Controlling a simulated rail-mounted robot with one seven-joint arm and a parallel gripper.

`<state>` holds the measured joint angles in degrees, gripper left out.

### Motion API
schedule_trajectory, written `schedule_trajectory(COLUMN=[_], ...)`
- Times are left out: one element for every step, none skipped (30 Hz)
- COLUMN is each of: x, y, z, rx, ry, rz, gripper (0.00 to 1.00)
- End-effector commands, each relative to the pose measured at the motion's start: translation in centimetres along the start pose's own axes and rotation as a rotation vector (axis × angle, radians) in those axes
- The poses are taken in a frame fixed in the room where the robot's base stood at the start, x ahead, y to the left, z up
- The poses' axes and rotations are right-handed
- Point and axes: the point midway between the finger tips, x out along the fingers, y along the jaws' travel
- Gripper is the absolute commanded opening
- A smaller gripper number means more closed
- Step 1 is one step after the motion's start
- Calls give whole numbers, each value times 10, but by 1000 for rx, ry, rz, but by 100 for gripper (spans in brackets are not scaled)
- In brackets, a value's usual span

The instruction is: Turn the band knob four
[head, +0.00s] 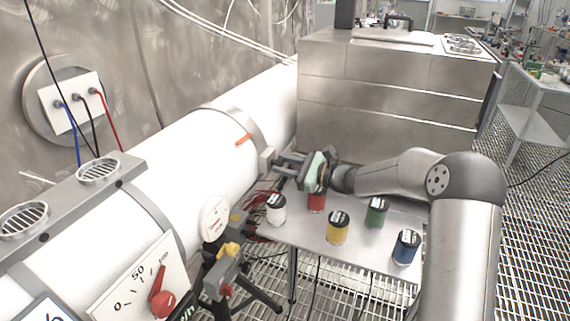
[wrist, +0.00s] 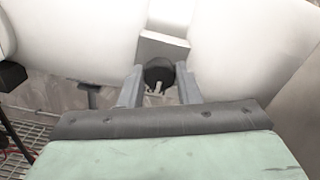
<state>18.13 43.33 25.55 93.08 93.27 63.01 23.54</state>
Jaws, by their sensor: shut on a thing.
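A metal band (head: 252,130) with an orange mark (head: 244,139) wraps the white tube (head: 180,160). A block (head: 266,160) sticks out from the band's lower right end. In the wrist view the dark round band knob (wrist: 158,72) sits in front of this block (wrist: 163,47). My gripper (head: 283,163) reaches in from the right, its fingers level with the block. In the wrist view my gripper (wrist: 160,88) has one finger on each side of the knob and is shut on it. The knob is mostly hidden by the fingers in the head view.
Below my gripper, a grey table (head: 305,238) bears white (head: 276,209), red (head: 317,203), yellow (head: 338,228), green (head: 376,212) and blue (head: 405,247) cans. A round gauge (head: 214,218) and a dial with a red pointer (head: 160,290) are at left. A steel cabinet (head: 395,100) stands behind.

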Motion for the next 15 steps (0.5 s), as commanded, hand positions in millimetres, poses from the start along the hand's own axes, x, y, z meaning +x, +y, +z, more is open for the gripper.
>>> schedule_trajectory(x=[-1,-1,-1,-1,-1,-1,-1,-1,-1,-1,-1,0,0,0,0], y=[0,0,0,0,0,0,0,0,0,0,0,0,0,0,0], z=[-1,-1,-1,-1,-1,-1,-1,-1,-1,-1,-1,-1,-1,-1,-1], rx=[1,1,1,0,0,0,0,0,0,0,-1,-1,-1,-1,-1], ry=[2,2,2,2,2,2,2,2,2,2,2,2,1,1,1], rz=[0,0,0,0,0,0,0,0,0,0,0,0,0,0,0], gripper=[7,7,7,7,7,7,33,41,52,52,52,52,52,52,52])
